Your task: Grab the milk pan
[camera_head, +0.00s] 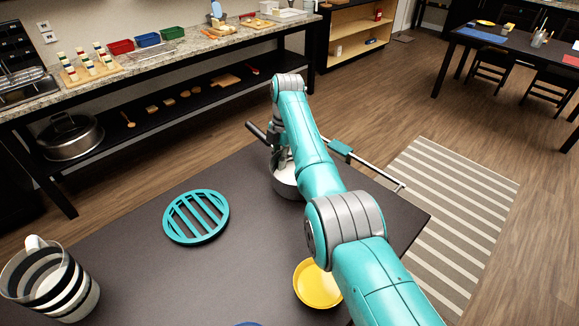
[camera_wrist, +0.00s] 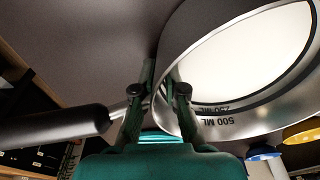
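The milk pan (camera_head: 286,184) is a small steel pot with a black handle (camera_head: 256,132), standing near the far edge of the dark table. In the wrist view the pan (camera_wrist: 225,125) fills the right side, with its pale inside and ML marks showing. Its black handle (camera_wrist: 55,125) points left. My gripper (camera_wrist: 161,75) is at the pan's wall near the handle joint. One finger is on each side of the wall, and the fingers look closed on it. In the head view my arm hides part of the pan and the gripper.
On the table (camera_head: 150,280) are a teal slatted trivet (camera_head: 196,217), a yellow bowl (camera_head: 317,284) and a striped mug (camera_head: 52,282). A thin grey rod with a teal part (camera_head: 341,148) shows right of the pan. The table between trivet and bowl is clear.

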